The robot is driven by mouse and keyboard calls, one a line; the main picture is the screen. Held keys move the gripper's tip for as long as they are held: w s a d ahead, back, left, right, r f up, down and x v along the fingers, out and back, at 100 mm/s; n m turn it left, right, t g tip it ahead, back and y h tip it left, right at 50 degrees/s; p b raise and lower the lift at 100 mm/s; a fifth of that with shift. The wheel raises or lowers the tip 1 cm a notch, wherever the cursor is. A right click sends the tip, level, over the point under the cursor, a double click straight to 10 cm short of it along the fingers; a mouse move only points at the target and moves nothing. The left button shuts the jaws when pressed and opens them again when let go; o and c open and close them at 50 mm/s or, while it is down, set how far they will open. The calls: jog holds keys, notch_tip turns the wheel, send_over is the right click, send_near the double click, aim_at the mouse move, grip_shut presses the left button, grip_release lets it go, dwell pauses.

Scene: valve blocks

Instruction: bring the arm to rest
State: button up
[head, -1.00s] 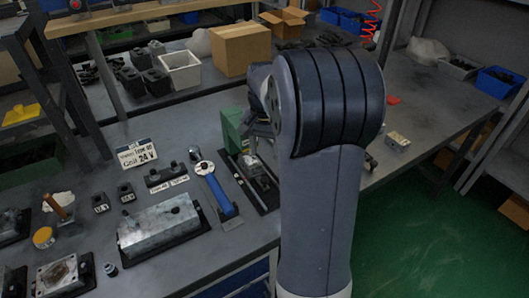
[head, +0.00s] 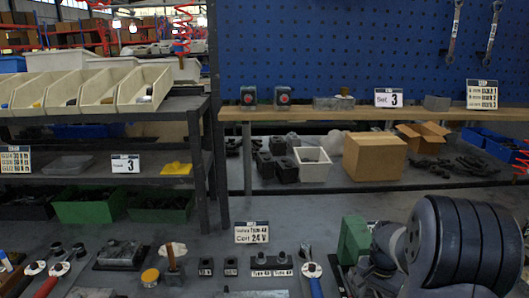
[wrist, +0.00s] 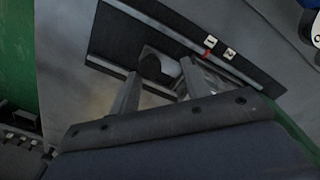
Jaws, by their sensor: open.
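My arm (head: 465,245) is folded at the lower right of the head view, its rounded dark joint in front of the bench. My gripper (wrist: 160,85) shows in the wrist view with its two fingers apart and nothing clearly held. Beyond the fingers lies a dark plate (wrist: 120,35) with a rail marked 1 and 2. A small dark rounded part (wrist: 160,66) shows between and beyond the fingertips; I cannot tell how far away it is. In the head view the fingertips cannot be made out behind the arm.
A green block (head: 354,240) stands on the bench just left of my arm. A blue-handled tool (head: 314,280), small valve parts and a 24 V sign (head: 251,233) lie further left. A cardboard box (head: 374,156) and a white bin (head: 313,165) stand behind, under a wooden shelf (head: 350,114).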

jog(key=shift+r, duration=1.25)
jog(key=shift+f, duration=0.1)
